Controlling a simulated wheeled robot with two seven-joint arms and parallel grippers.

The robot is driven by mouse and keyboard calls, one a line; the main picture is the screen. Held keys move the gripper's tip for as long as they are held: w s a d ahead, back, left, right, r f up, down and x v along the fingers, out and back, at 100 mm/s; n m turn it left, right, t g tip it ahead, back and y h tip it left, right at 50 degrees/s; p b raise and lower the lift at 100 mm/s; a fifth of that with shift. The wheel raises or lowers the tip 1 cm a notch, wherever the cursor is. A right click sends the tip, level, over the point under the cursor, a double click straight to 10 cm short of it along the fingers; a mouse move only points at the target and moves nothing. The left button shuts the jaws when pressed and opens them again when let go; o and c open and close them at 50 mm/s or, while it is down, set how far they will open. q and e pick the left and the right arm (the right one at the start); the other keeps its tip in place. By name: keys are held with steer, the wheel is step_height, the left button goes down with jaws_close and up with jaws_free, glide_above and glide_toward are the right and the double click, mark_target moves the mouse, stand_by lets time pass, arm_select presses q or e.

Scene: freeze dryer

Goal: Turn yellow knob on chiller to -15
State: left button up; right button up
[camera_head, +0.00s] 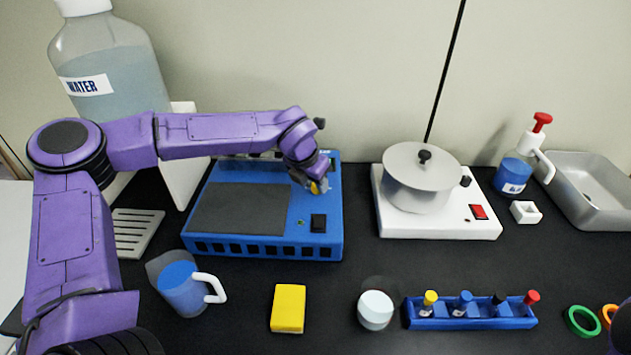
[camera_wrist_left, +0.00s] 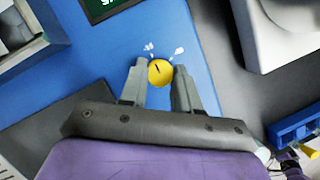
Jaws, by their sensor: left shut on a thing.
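The chiller is a blue box (camera_head: 215,243) with a dark grey top plate, left of centre on the black bench. Its yellow knob (camera_wrist_left: 160,72) shows in the left wrist view with a dark pointer line and white marks beside it on the blue face. My left gripper (camera_wrist_left: 159,78) is shut on the knob, one grey finger on each side. In the head view the left gripper (camera_head: 318,187) covers most of the knob at the chiller's right side. A dark display (camera_wrist_left: 103,8) shows at the top edge, its digits cut off.
A white hot plate (camera_head: 440,228) with a lidded pot (camera_head: 420,180) stands to the right. A large water bottle (camera_head: 110,60) is behind my left arm.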

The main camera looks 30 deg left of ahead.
arm_select(q)
steer(key=o, duration=1.1)
steer(key=shift+c, duration=0.2)
steer(key=v, duration=1)
steer(key=shift+r+b, duration=0.2)
steer(key=shift+b, duration=0.2)
steer(key=shift+s+r, duration=0.1)
steer(key=shift+s, duration=0.05)
